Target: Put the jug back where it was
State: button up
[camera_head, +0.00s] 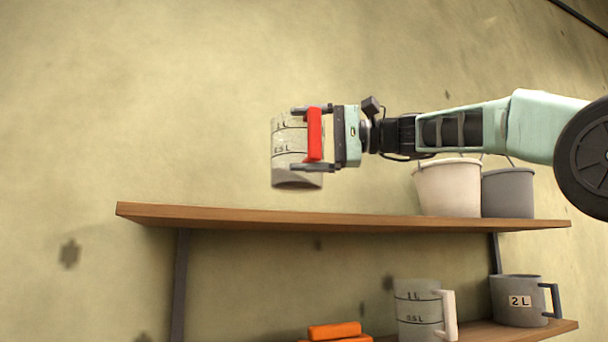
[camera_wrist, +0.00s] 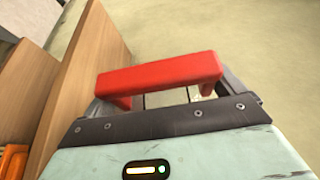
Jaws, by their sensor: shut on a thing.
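A clear measuring jug (camera_head: 289,150) with black marks and a red handle (camera_head: 314,134) is in the head view, upright and a little above the left part of the upper shelf (camera_head: 340,222). My gripper (camera_head: 312,139) is shut on the red handle from the right side. In the wrist view the red handle (camera_wrist: 160,74) lies across between the fingers; the jug's body is hard to make out there. A second jug (camera_head: 418,310) with black marks and a white handle stands on the lower shelf (camera_head: 530,332).
A white bucket (camera_head: 448,188) and a grey bucket (camera_head: 508,194) stand on the upper shelf's right part, below my arm. A grey 2 L jug (camera_head: 518,301) and orange blocks (camera_head: 335,331) are on the lower level. The upper shelf's left part is clear.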

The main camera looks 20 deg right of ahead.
jog(key=shift+f, duration=2.55)
jog(key=shift+f, duration=0.2)
jog(key=o, duration=0.6)
jog(key=shift+r, duration=0.1)
